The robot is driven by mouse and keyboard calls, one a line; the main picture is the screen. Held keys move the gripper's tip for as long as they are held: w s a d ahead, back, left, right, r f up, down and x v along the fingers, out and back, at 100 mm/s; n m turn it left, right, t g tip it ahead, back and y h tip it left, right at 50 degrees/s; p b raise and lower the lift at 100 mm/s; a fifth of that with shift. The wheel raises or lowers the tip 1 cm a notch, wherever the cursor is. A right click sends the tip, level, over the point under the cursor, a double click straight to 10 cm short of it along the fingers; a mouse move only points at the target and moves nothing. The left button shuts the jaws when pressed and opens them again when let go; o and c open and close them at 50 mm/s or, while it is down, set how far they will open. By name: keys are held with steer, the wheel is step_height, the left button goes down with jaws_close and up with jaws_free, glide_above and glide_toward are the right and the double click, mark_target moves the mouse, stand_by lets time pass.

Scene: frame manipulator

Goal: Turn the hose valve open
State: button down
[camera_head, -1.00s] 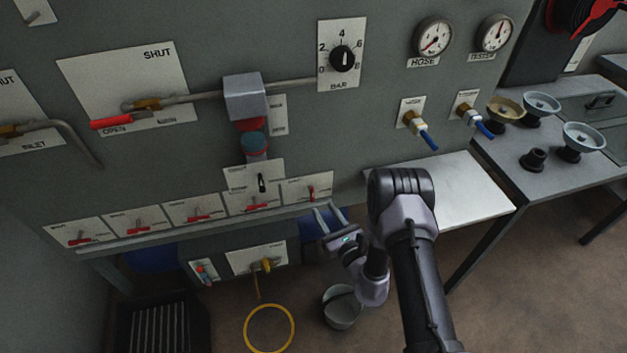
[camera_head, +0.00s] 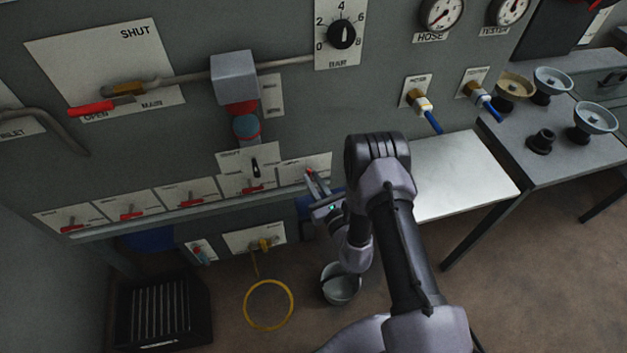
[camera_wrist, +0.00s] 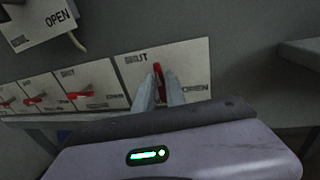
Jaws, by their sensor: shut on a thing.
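The red lever (camera_wrist: 159,72) on the rightmost valve plate (camera_wrist: 192,60) stands upright between my two grey fingers in the wrist view. The plate reads SHUT at its upper left and OPEN at its lower right. My gripper (camera_wrist: 161,86) is shut on this lever. In the head view, my gripper (camera_head: 318,185) reaches the same plate (camera_head: 292,172) from the lower right. The tip of the red lever (camera_head: 309,171) shows there, with its lower part covered by the fingers.
Several plates with red levers (camera_head: 191,197) run in a row to the left. A ledge (camera_head: 140,234) lies under them. A white table (camera_head: 465,180) stands to the right. A bucket (camera_head: 340,286) and a yellow hose loop (camera_head: 269,305) are on the floor.

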steer(key=shift+w+d+f+m+t+h+b, duration=0.2)
steer(key=shift+m+t+h+b, duration=0.5)
steer(key=shift+m, duration=2.6)
steer(key=shift+s+a+f+m+t+h+b, duration=0.2)
steer(key=shift+m+t+b, duration=0.5)
steer(key=shift+m, duration=2.6)
steer(key=shift+w+d+f+m+t+h+b, duration=0.25)
steer(key=shift+m+b, duration=0.7)
steer(key=shift+m, duration=2.65)
steer(key=c, duration=1.4)
jaws_free()
steer(key=shift+f, duration=0.1)
steer(key=shift+s, duration=0.1)
